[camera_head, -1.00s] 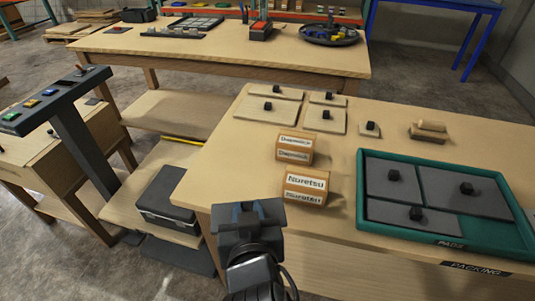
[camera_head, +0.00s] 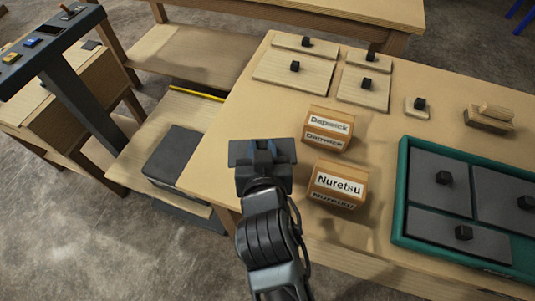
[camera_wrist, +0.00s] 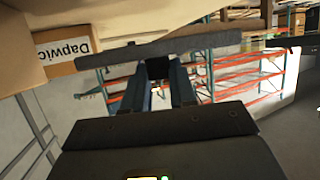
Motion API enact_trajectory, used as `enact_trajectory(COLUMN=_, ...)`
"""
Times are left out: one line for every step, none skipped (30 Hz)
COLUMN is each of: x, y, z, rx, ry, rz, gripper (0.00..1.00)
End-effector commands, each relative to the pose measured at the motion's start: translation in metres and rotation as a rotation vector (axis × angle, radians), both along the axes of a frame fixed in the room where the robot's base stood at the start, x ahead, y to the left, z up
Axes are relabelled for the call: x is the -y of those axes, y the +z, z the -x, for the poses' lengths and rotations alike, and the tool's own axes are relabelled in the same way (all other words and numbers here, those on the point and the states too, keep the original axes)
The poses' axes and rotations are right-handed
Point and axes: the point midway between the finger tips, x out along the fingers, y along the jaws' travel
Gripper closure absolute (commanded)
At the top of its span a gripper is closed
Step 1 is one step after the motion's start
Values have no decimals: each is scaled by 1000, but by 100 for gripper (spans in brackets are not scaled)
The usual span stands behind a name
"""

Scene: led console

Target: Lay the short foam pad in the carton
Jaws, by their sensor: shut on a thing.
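My gripper (camera_head: 263,160) is shut on a dark grey flat pad (camera_head: 238,152), held left of the labelled boxes near the table's left edge. In the wrist view the pad (camera_wrist: 205,42) shows nearly edge-on as a long bar across the fingertips (camera_wrist: 157,72). Two small brown cartons stand on the table: one labelled Dapwick (camera_head: 328,127) and one labelled Nuretsu (camera_head: 337,184). Their tops look closed. The Dapwick carton also shows in the wrist view (camera_wrist: 62,50). I cannot tell which box is the task's carton.
A green tray (camera_head: 402,185) at right holds grey pads (camera_head: 440,176) with black knobs. Several pale boards (camera_head: 291,72) with knobs lie at the table's back. A small wooden block (camera_head: 489,119) lies behind the tray. A dark box (camera_head: 178,155) sits on the lower shelf at left.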

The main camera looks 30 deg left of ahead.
Motion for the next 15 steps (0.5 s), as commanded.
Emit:
enact_trajectory(x=0, y=-6, z=0, rx=-1, ry=-1, rz=1, gripper=100)
enact_trajectory(x=0, y=-9, z=0, rx=0, ry=0, rz=0, gripper=100)
enact_trajectory(x=0, y=-11, z=0, rx=0, ry=0, rz=0, gripper=100)
enact_trajectory(x=0, y=-12, z=0, rx=0, ry=0, rz=0, gripper=100)
enact_trajectory(x=0, y=-14, z=0, rx=0, ry=0, rz=0, gripper=100)
enact_trajectory(x=0, y=-17, z=0, rx=0, ry=0, rz=0, gripper=100)
enact_trajectory(x=0, y=-20, z=0, rx=0, ry=1, rz=0, gripper=100)
enact_trajectory(x=0, y=-23, z=0, rx=-1, ry=1, rz=0, gripper=100)
enact_trajectory(x=0, y=-29, z=0, rx=-1, ry=0, rz=1, gripper=100)
enact_trajectory(x=0, y=-33, z=0, rx=0, ry=0, rz=1, gripper=100)
enact_trajectory(x=0, y=-38, z=0, rx=-1, ry=0, rz=2, gripper=100)
enact_trajectory(x=-1, y=-43, z=0, rx=-1, ry=1, rz=0, gripper=100)
enact_trajectory(x=-1, y=-46, z=0, rx=0, ry=1, rz=0, gripper=100)
enact_trajectory(x=-1, y=-48, z=0, rx=0, ry=1, rz=0, gripper=100)
enact_trajectory(x=-1, y=-50, z=0, rx=1, ry=1, rz=0, gripper=100)
